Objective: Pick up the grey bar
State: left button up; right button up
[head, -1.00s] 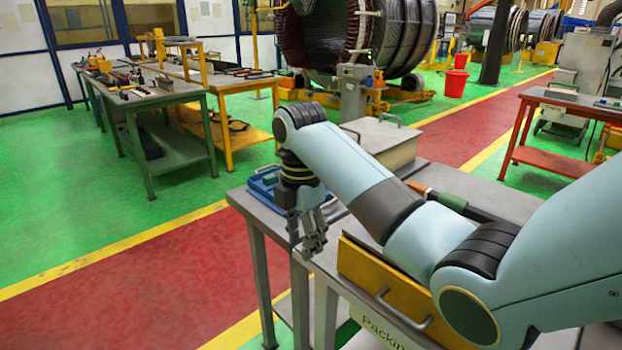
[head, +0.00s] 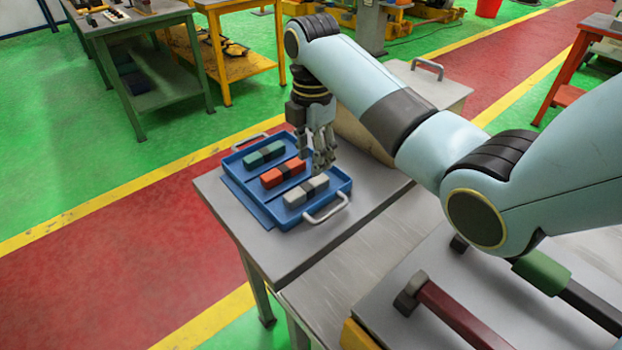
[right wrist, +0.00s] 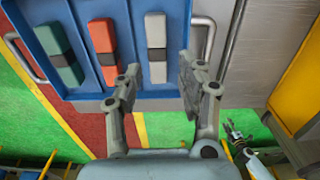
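The grey bar (head: 305,191) lies in the blue tray (head: 259,214), nearest its right handle, with a dark band around its middle. In the right wrist view the grey bar (right wrist: 156,47) lies beyond the fingertips, roughly in line with the gap between them. My right gripper (head: 323,160) hangs over the tray's right side, above and just behind the grey bar. In the right wrist view my right gripper (right wrist: 160,75) has its fingers spread and nothing between them. What looks like my left gripper (right wrist: 235,138) shows small at the lower right of that view.
A red bar (head: 283,174) and a green bar (head: 264,154) lie beside the grey one in the tray. The tray stands on a grey table (head: 330,235). A lidded box (head: 430,88) stands behind, under my right arm. A hammer (head: 447,310) lies at the front right.

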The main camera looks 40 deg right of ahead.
aim_at(307, 186)
jog(key=f, duration=0.1)
jog(key=a+f, duration=0.1)
jog(key=shift+a+f, duration=0.3)
notch_tip(307, 186, down, 5)
jog(key=shift+w+d+r, duration=0.1)
jog(key=shift+d+r, duration=0.05)
jog(key=shift+f, duration=0.2)
jog(key=shift+d, duration=0.1)
jog(key=shift+c, duration=0.6)
pick_arm(q)
jog(key=shift+a, duration=0.6)
pick_arm(e)
grip_shut()
